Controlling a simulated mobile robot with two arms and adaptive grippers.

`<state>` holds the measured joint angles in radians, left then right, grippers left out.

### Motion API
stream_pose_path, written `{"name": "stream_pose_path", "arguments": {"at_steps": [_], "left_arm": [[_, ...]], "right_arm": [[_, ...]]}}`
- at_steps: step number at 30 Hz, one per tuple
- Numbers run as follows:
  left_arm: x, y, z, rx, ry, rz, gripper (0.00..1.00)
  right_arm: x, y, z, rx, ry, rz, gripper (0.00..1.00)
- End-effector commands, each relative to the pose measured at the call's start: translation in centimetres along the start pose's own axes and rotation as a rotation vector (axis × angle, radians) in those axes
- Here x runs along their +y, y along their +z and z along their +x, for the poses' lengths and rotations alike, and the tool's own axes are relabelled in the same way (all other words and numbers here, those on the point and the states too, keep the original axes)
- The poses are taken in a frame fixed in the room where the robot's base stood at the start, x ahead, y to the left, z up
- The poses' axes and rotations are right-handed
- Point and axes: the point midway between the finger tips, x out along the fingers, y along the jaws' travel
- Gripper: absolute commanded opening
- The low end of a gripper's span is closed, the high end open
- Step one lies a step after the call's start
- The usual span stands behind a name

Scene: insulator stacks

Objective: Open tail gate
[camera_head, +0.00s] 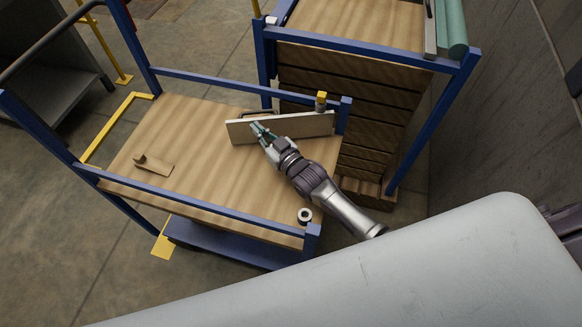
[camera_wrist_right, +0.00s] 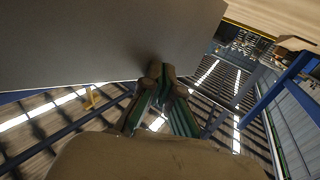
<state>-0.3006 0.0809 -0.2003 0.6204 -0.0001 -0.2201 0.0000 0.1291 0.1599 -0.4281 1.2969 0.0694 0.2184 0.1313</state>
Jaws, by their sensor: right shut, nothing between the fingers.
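A pale flat panel (camera_head: 308,126), which looks like the tail gate, stands on edge at the right end of the wooden-topped blue cart (camera_head: 205,135). A dark bar handle (camera_head: 258,113) shows behind its upper edge, and a yellow-capped post (camera_head: 321,101) stands by its right end. My right gripper (camera_head: 256,128) is at the panel's left half, its fingers shut and empty. In the right wrist view the shut fingertips (camera_wrist_right: 160,70) lie close to the grey panel face (camera_wrist_right: 75,40); I cannot tell whether they touch it. My left gripper is not in view.
A taller wooden-slatted stack in a blue frame (camera_head: 264,55) stands behind the cart. A small wooden piece (camera_head: 153,165) and a white-and-black ring (camera_head: 304,215) are on the cart. Blue rails (camera_head: 190,203) border it. A grey wall (camera_head: 500,110) is at the right.

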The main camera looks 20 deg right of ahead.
Motion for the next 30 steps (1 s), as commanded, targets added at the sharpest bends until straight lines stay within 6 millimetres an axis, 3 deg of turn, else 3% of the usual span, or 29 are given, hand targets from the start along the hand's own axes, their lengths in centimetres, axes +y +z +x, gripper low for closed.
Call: {"name": "stream_pose_path", "arguments": {"at_steps": [7,11,22,30], "left_arm": [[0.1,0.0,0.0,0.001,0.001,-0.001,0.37],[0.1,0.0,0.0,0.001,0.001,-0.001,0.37],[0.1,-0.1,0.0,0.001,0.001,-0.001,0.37],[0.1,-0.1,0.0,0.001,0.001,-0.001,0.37]], "right_arm": [[0.0,0.0,-0.2,0.0,0.0,-0.001,0.0],[0.0,0.1,-1.4,-0.002,0.001,0.0,0.0],[0.0,0.1,-9.0,-0.002,0.0,0.0,0.0],[0.0,0.0,-11.8,0.0,0.0,0.0,0.0]]}}
